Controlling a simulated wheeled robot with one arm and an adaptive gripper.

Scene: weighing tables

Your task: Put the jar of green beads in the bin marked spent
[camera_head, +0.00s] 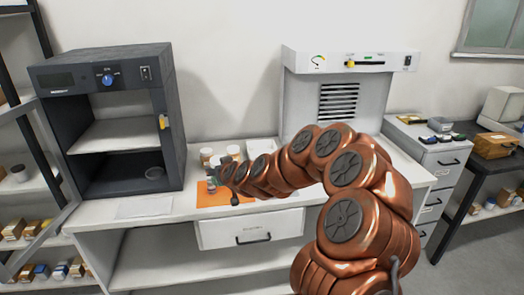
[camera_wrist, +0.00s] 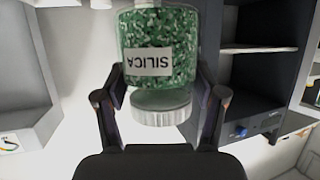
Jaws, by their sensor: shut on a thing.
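The jar of green beads (camera_wrist: 160,32) is large in the wrist view, with a white label reading SILICA and a pale lid. The wrist picture is upside down, with the label inverted and the lid lowest, so the jar appears upright. My gripper (camera_wrist: 162,88) has one finger on each side of the jar and is shut on it. In the head view my gripper (camera_head: 226,178) is small, above the bench by the orange mat; the held jar is hard to make out there. I see no bin marked spent that I can read.
A dark oven (camera_head: 172,120) stands open on the left of the white bench (camera_head: 90,212). White-lidded jars (camera_head: 206,155) stand at the back. Small coloured items (camera_head: 210,203) lie on the orange mat (camera_head: 212,188). A white hood unit (camera_head: 300,105) stands behind my arm.

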